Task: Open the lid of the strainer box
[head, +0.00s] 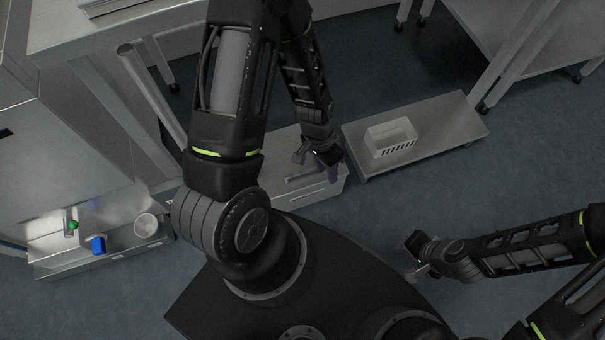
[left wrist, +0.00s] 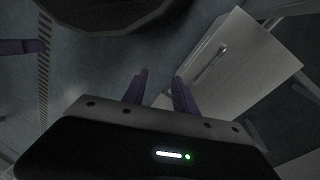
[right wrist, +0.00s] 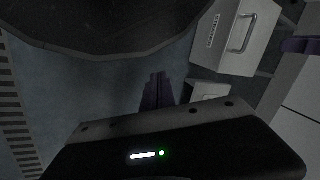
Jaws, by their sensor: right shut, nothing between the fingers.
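A low grey metal box (head: 315,190) with a bar handle stands on the floor ahead of my base, partly hidden by my left arm. I take it for the strainer box; its lid looks closed. The box and handle show at right in the left wrist view (left wrist: 240,65). My left gripper (head: 331,168) hangs over the box's right part, its purple fingers apart and empty (left wrist: 158,90); contact with the handle cannot be told. My right gripper (head: 413,265) is over the floor at right, away from the box. Its fingers are together in the right wrist view (right wrist: 157,90).
A white slotted basket (head: 390,138) sits on a low metal platform (head: 460,125) right of the box. At left, a low metal tray (head: 60,264) holds a white cup (head: 146,225), a blue item (head: 98,245) and a green item (head: 73,225). Table legs stand behind.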

